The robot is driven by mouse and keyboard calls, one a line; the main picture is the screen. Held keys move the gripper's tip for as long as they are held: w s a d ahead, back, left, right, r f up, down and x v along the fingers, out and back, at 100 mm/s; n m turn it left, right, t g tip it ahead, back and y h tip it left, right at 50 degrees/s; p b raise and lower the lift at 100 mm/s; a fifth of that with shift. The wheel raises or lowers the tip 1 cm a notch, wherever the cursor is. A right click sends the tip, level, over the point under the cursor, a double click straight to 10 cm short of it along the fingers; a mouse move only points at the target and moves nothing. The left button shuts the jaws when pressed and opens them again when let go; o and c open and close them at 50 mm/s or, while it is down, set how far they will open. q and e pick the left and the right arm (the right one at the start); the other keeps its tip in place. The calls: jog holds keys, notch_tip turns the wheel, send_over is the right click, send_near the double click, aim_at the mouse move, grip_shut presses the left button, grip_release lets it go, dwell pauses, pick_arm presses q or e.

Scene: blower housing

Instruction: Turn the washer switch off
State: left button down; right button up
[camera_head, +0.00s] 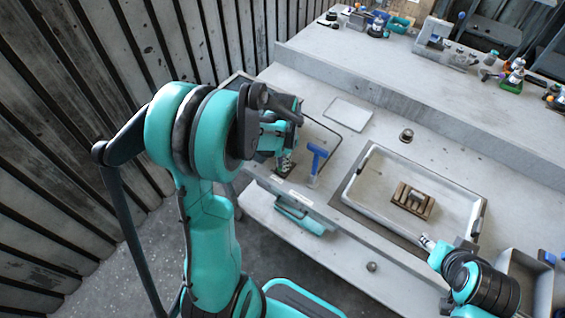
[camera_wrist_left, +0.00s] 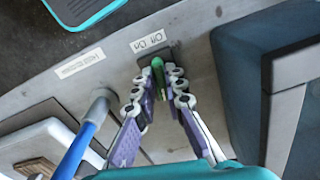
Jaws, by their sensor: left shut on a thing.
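The washer switch (camera_wrist_left: 158,74) shows in the left wrist view as a small green lever on a dark base, set in a grey metal panel. A white label (camera_wrist_left: 148,41) with dark letters sits beside its base. My left gripper (camera_wrist_left: 161,84) has its two fingertips closed around the green lever. In the head view, the left gripper (camera_head: 285,166) points down at the counter's front left, and the switch is not clearly visible there. My right gripper (camera_head: 427,242) is at the lower right, near the front edge of the sink; its jaw state is unclear.
A blue T-shaped handle (camera_head: 315,160) stands close to the right of my left gripper. A sink tray (camera_head: 365,205) holds a brown slotted block (camera_head: 412,201). A flat pale plate (camera_head: 348,114) lies behind. Tools line the back shelf.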

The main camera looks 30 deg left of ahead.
pick_arm(q)
jog(key=n, duration=0.4)
jog(key=shift+d+n, duration=0.15)
jog(key=shift+n, duration=0.15)
jog(key=shift+n+b, duration=0.45)
jog(key=shift+n, duration=1.15)
jog(key=c, duration=1.6)
grip_release()
notch_tip(320, 180, up, 12)
jog(key=shift+d, duration=0.1)
